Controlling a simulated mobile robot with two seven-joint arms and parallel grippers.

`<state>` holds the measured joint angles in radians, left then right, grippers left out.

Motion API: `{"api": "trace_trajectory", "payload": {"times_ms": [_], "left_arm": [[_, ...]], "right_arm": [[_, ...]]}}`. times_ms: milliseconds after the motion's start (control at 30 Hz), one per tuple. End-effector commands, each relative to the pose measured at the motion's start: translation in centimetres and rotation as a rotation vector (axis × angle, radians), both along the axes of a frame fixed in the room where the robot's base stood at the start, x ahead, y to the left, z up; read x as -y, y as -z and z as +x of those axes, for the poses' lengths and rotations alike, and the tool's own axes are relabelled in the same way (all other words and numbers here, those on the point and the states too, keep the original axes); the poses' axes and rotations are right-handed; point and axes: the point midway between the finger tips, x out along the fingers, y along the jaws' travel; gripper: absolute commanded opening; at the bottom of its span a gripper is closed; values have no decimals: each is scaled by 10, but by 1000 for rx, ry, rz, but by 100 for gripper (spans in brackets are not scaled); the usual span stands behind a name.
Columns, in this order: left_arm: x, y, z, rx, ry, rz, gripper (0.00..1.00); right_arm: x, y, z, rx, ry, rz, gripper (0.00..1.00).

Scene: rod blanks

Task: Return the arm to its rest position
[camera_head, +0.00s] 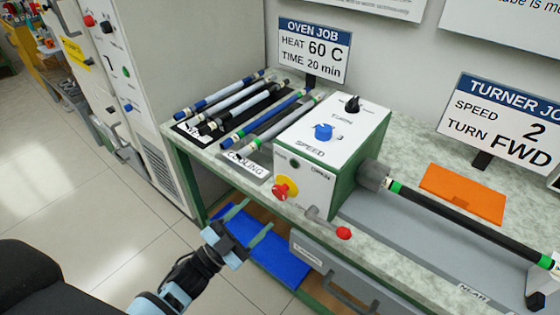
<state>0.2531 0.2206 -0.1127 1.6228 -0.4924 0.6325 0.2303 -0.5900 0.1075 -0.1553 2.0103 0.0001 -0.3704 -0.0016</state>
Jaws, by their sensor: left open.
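My left gripper (252,232) is open and empty. It is low in front of the bench, above the blue mat (272,255) on the lower shelf, with its two fingers apart. My left arm comes in from the bottom left. My right gripper is not in view. A black rod with green bands (455,222) is held at one end in the turner's grey chuck. Several rods (245,105) lie side by side on the bench at the back left, by a sign reading COOLING (245,166).
The turner box (335,140) stands on the bench with a blue knob, a red-and-yellow button and a red-ended lever (342,232). An orange mat (462,193) lies behind the rod. A grey drawer (345,285) is under the bench. A tall cabinet (125,75) stands left. The left floor is clear.

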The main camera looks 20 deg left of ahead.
Motion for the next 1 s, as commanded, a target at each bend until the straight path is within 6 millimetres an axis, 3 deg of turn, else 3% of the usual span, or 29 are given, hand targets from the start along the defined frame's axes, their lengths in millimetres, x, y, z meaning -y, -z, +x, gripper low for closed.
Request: {"api": "trace_trajectory", "payload": {"times_ms": [200, 367, 567, 700, 900, 1000], "left_arm": [[-1, 5, -6, -35, -20, -10, 61], [-8, 29, -36, -210, -116, -48, 61], [-16, 73, -108, -555, -266, -95, 61], [-16, 100, -171, -808, -340, -114, 61], [-9, 122, -255, -1106, -390, -124, 61], [-5, 127, -281, -1195, -397, -127, 61]], "right_arm": [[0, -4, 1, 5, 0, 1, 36], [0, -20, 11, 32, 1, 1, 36], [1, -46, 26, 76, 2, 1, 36], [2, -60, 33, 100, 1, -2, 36], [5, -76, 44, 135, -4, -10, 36], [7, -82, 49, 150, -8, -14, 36]]}}
